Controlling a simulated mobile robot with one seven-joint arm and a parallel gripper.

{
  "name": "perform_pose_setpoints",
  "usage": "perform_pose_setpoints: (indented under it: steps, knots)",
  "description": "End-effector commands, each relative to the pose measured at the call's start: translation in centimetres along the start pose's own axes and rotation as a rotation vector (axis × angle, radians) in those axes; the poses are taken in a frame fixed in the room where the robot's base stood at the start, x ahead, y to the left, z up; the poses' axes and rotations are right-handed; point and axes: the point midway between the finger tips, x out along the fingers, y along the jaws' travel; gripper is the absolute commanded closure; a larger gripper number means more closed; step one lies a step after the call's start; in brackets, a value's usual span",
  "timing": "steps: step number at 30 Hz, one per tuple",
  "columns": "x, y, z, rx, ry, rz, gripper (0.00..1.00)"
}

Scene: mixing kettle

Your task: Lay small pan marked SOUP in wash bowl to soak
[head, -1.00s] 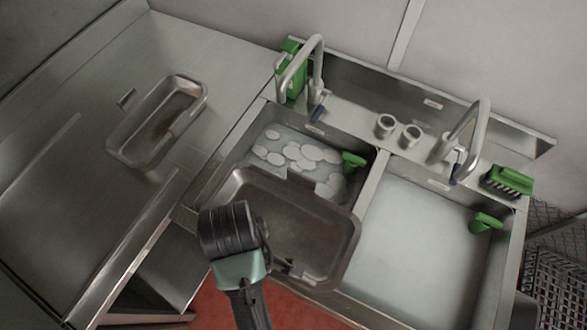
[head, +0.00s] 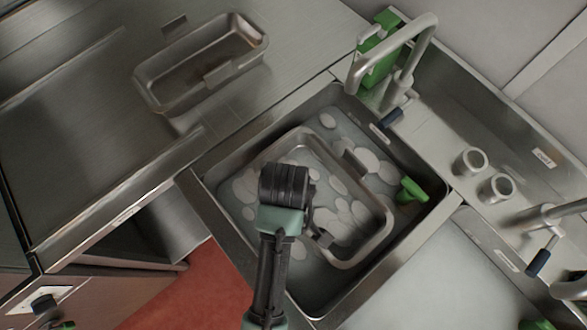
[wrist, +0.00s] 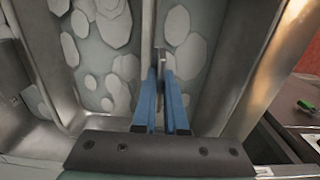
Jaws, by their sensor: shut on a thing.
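A shallow metal pan (head: 378,244) with upright end tabs lies low in the left wash bowl (head: 217,229). Foamy water shows inside its rim, so it appears at least partly under water. I cannot read any marking on it. My gripper (wrist: 163,80) is shut, its blue fingers pinching the pan's near tab (wrist: 160,58). In the head view my wrist covers the pan's left side. A second, similar pan (head: 171,103), with a brown-stained inside, stands on the metal counter at the upper left; no mark is readable there either.
A green tool (head: 411,190) sits at the bowl's right edge. Two metal cups (head: 471,162) are on the ledge. A second basin (head: 425,285) lies to the right.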

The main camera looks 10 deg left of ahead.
Motion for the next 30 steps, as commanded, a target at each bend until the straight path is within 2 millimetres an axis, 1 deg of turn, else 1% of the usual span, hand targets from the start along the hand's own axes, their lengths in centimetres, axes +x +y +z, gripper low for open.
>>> perform_pose_setpoints:
  steps: [1, 3, 8, 15, 18, 25, 29, 30]
  knots:
    - [1.1, 0.0, 0.0, 0.001, -0.002, -0.001, 1.00]
    - [2.2, 0.0, 0.1, 0.001, -0.001, 0.000, 1.00]
    - [3.6, 0.1, 0.0, 0.000, 0.001, 0.003, 1.00]
    - [6.7, 0.1, 0.0, 0.001, 0.001, 0.003, 1.00]
    - [7.2, 0.1, 0.0, 0.001, 0.002, 0.004, 1.00]
    - [7.2, 0.1, 0.0, 0.000, 0.003, 0.005, 1.00]
    - [7.5, 0.1, 0.0, 0.000, 0.002, 0.004, 1.00]
    - [7.6, 0.0, 0.0, 0.001, 0.001, 0.001, 0.85]
